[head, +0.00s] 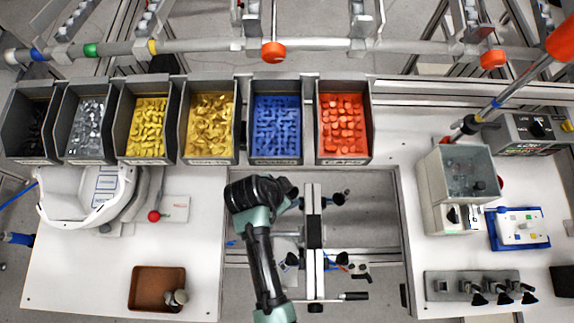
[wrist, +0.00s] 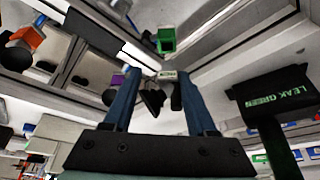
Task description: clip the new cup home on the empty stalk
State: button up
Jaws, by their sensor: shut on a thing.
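My gripper (wrist: 155,85) shows in the wrist view as two blue fingers with a dark, cup-like piece (wrist: 152,98) between their tips. It looks like the black cup, though its exact seating in the jaws is unclear. In the head view my gripper end (head: 262,195) is over the upper left of the central frame (head: 314,230). That frame carries several black cups on short stalks, one at upper right (head: 338,198) and one at lower right (head: 342,258). The frame's upper left corner is partly hidden by my arm, and I cannot tell which stalk is bare.
A rack (head: 455,275) with several black cups stands at the lower right. A brown tray (head: 140,290) holding a grey piece is at the lower left. Bins of parts (head: 210,158) line the back. A white helmet shell (head: 65,205) is at left. Overhead, a pipe (head: 200,46) crosses.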

jog(key=shift+f+b, duration=1.65)
jog(key=shift+f, duration=1)
jog(key=shift+s+f, duration=0.15)
jog(key=shift+f, duration=0.05)
jog(key=o, duration=1.4)
jog(key=shift+o, duration=0.2)
jog(key=shift+r, duration=0.1)
